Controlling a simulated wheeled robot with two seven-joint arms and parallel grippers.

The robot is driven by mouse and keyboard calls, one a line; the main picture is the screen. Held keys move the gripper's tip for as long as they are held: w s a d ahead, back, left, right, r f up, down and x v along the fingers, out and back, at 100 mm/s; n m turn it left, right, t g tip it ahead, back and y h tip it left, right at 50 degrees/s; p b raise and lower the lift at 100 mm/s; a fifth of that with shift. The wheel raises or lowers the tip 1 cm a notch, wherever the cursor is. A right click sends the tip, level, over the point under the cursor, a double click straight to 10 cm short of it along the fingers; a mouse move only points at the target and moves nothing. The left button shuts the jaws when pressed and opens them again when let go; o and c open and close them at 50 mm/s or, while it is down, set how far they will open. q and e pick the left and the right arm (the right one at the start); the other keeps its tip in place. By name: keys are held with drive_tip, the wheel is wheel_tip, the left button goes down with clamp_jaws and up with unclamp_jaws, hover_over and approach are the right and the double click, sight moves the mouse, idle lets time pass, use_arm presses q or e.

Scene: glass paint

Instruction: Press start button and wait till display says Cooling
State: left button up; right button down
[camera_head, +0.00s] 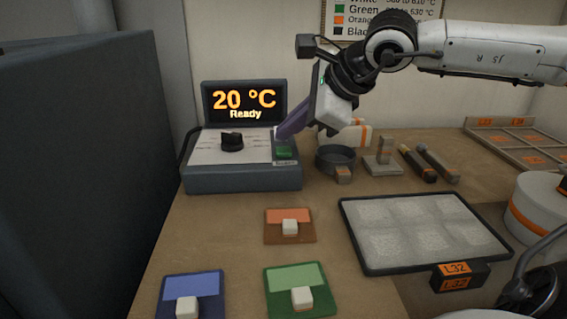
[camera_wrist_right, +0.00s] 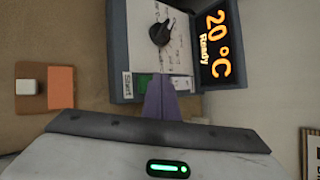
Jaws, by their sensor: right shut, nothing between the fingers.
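The control box (camera_head: 240,182) stands at the back left of the table, with a black knob (camera_head: 232,142) on its sloped face. Its display (camera_head: 244,102) reads "20 °C Ready". The green start button (camera_head: 284,152) is at the right of the face; in the right wrist view the green button (camera_wrist_right: 143,85) is partly hidden by my fingers. My right gripper (camera_head: 281,136) has its purple fingers shut and empty, with the tips at the button's upper edge. I cannot tell whether they touch it. The fingers (camera_wrist_right: 160,85) also show in the right wrist view. My left gripper is not in view.
Orange (camera_head: 290,240), blue (camera_head: 205,282) and green (camera_head: 283,273) cards with pale blocks lie in front. A black-rimmed tray (camera_head: 425,271) is at the right. A dark round dish (camera_head: 335,151) stands right of the box. A tall dark panel fills the left.

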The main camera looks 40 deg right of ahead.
drive_tip(key=shift+f, duration=0.15)
idle(0.8)
idle(1.0)
drive_tip(key=shift+f, duration=0.1)
drive_tip(key=shift+f+b, duration=0.3)
drive_tip(key=shift+b, duration=0.3)
